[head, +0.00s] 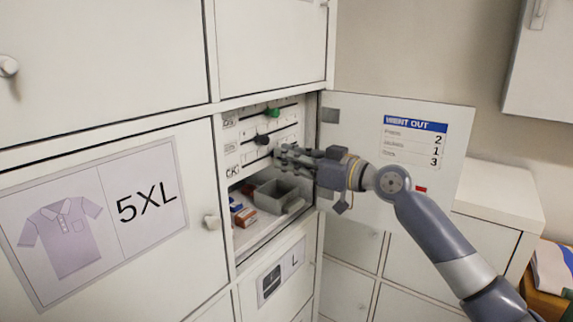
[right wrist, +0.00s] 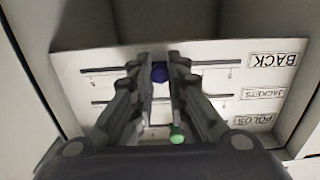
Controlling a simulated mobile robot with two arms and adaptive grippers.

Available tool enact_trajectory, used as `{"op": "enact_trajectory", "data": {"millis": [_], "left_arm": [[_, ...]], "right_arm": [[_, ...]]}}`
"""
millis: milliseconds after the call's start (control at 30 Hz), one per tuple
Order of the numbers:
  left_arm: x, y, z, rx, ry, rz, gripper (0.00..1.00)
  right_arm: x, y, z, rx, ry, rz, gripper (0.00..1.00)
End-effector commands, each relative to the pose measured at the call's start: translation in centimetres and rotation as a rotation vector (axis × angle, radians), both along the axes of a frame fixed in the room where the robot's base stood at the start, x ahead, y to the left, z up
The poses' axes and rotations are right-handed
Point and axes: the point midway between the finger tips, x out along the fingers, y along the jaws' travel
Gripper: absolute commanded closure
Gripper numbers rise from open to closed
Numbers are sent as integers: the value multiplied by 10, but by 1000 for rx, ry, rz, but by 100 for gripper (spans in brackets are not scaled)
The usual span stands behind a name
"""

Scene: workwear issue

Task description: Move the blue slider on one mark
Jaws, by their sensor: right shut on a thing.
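The blue slider (right wrist: 159,73) sits on the track beside the label "BACK" in the right wrist view, where the panel appears upside down. My right gripper (right wrist: 160,80) has its fingertips on either side of the slider and is shut on it. In the head view my right gripper (head: 280,156) reaches into the open compartment at the lowest track and hides the blue slider. The white slider panel (head: 290,117) stands upright at the back of the compartment. My left gripper is in neither view.
A green slider (head: 273,112) and a dark slider (head: 262,140) sit on the upper tracks. A grey bin (head: 272,190) and small boxes (head: 244,216) lie below. The open door (head: 440,155) at right carries a "WENT OUT" card (head: 412,141). A closed 5XL door (head: 190,215) is at left.

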Motion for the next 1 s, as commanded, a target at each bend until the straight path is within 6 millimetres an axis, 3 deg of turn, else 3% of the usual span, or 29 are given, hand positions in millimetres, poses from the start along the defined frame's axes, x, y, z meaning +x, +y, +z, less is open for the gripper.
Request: {"op": "enact_trajectory", "data": {"millis": [100, 400, 433, 500, 533, 867, 1000], "left_arm": [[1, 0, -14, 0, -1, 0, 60], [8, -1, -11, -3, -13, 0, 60], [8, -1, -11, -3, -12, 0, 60], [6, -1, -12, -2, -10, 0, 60], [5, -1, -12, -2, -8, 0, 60], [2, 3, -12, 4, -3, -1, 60], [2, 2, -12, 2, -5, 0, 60]], "right_arm": [[5, -4, -1, 5, -5, -1, 100], [6, -5, 1, 2, -2, 0, 100], [6, -5, 1, 2, -1, 0, 81], [6, -5, 1, 2, -1, 0, 65], [6, -5, 1, 2, -2, 0, 63], [5, -6, 1, 2, -2, 0, 63], [-1, -17, 1, 2, -2, 0, 63]]}}
